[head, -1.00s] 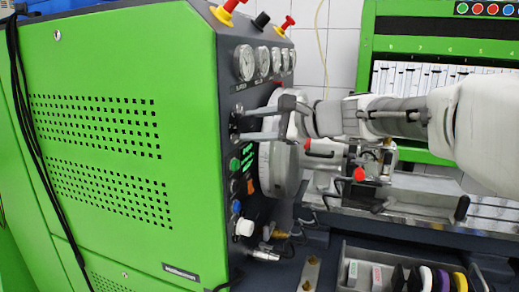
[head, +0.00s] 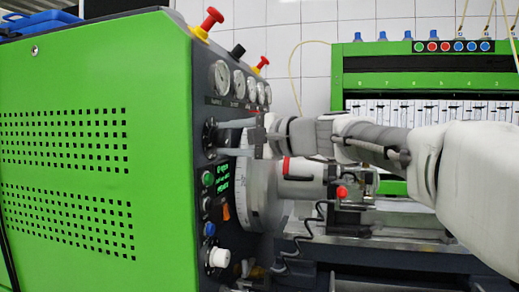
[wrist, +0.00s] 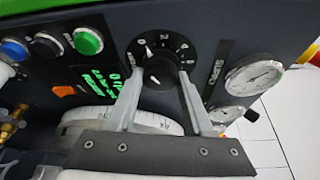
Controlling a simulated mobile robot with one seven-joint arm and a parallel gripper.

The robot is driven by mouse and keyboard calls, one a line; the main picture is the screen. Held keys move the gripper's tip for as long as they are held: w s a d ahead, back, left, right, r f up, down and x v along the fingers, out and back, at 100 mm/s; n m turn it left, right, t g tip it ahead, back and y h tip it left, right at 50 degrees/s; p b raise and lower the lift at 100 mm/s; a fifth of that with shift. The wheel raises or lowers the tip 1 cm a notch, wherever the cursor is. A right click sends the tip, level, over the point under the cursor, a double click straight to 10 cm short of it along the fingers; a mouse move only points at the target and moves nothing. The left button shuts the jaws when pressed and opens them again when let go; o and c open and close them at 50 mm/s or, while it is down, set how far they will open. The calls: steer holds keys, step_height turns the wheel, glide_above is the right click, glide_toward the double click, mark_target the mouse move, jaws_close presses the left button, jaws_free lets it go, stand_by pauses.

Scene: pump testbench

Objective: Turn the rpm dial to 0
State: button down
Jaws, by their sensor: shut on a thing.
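The rpm dial (wrist: 159,72) is a round black knob with white numbers around it on the dark control panel. A white mark shows near the knob's upper left edge, but the exact number it points to is too small to read. My gripper (wrist: 160,78) is shut on the knob, with one grey finger on each side. In the head view, my gripper (head: 222,138) reaches in from the right and its fingertips meet the panel at the dial (head: 209,134). The fingers partly hide the dial there.
Pressure gauges (head: 221,76) sit above the dial. A green button (wrist: 88,40), a blue button (wrist: 14,49) and a green lit display (wrist: 103,82) are nearby. A large round graduated drum (head: 255,195) stands close below my gripper. Red knobs (head: 212,18) top the panel.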

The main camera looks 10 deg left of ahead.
stand_by(0.4)
steer(key=shift+c, duration=1.4)
jaws_free()
steer(key=p+v, duration=0.1)
steer(key=v, duration=1.6)
steer(key=shift+d+p, duration=0.25)
steer(key=shift+p, duration=0.1)
steer(key=shift+s+f, duration=0.15)
